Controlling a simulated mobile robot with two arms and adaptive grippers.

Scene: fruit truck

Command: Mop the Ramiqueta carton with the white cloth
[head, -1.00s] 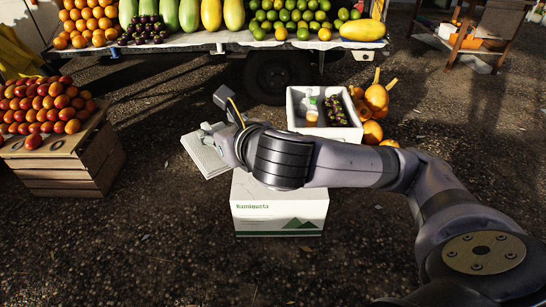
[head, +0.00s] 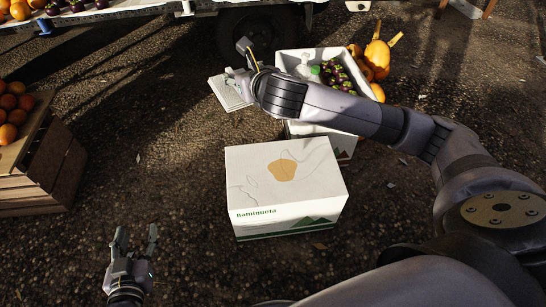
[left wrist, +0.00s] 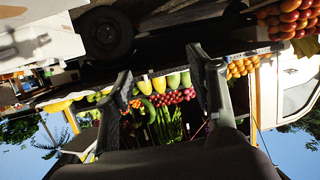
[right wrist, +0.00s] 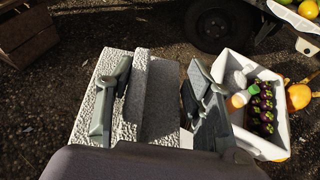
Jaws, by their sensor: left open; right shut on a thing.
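The Ramiqueta carton (head: 290,217) is white with green print and stands on the ground in the middle of the head view. A tan stain (head: 282,170) and thin dark marks show on its top. My right gripper (head: 240,80) is shut on the white cloth (head: 226,96), beyond the carton and clear of it. In the right wrist view, the thick, textured cloth (right wrist: 160,100) sits between the fingers. My left gripper (head: 136,240) is open and empty, left of the carton. The left wrist view shows its two fingers (left wrist: 165,82) spread apart with nothing between.
A white box (head: 313,56) with bottles and dark fruit stands on another carton (head: 343,147) behind the Ramiqueta carton. Orange gourds (head: 377,58) lie beside it. A wooden crate (head: 35,175) with fruit is at the left. Bare ground surrounds the carton's left side.

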